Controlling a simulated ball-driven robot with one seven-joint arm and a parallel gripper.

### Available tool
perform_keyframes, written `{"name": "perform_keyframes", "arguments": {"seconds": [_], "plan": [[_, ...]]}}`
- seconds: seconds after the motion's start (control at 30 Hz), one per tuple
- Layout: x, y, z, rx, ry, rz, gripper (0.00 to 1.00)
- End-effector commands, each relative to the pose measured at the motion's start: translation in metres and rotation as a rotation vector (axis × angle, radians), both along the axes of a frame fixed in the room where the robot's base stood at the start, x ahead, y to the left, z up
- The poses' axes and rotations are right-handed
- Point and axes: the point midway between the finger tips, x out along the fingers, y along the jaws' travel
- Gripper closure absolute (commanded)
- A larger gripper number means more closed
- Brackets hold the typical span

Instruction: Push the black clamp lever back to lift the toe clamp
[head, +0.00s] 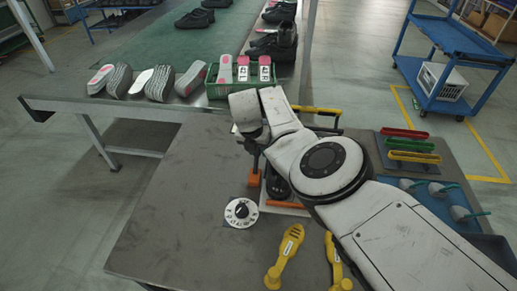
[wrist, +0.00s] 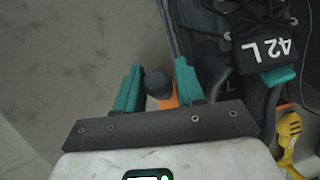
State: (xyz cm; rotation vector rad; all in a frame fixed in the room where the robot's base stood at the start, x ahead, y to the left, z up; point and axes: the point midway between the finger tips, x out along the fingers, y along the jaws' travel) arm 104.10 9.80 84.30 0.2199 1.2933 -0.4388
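The black clamp lever shows its rounded knob (wrist: 158,83) in the wrist view, with an orange part (wrist: 168,102) just beside it. My gripper (wrist: 157,82) has its two green fingers apart, one on each side of the knob. A narrow gap seems to remain on each side; contact cannot be told. A black laced shoe (wrist: 250,25) with a "42 L" tag (wrist: 268,49) lies right of the fingers. In the head view my arm hides most of the fixture; an orange block (head: 253,179) and part of the shoe (head: 277,187) show. The toe clamp cannot be made out.
The grey table (head: 185,190) is clear on the left. A conveyor with shoes and a green crate (head: 243,84) is behind.

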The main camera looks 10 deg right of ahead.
Motion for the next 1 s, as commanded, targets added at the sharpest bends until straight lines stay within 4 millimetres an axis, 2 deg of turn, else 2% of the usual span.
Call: {"name": "perform_keyframes", "arguments": {"seconds": [0.57, 0.8, 1.0], "plan": [[-0.01, 0.009, 0.053, 0.0, 0.001, 0.001, 0.62], [-0.015, 0.013, 0.083, 0.0, 0.0, 0.0, 0.62], [-0.02, 0.017, 0.098, 0.0, 0.001, -0.001, 0.62]]}}
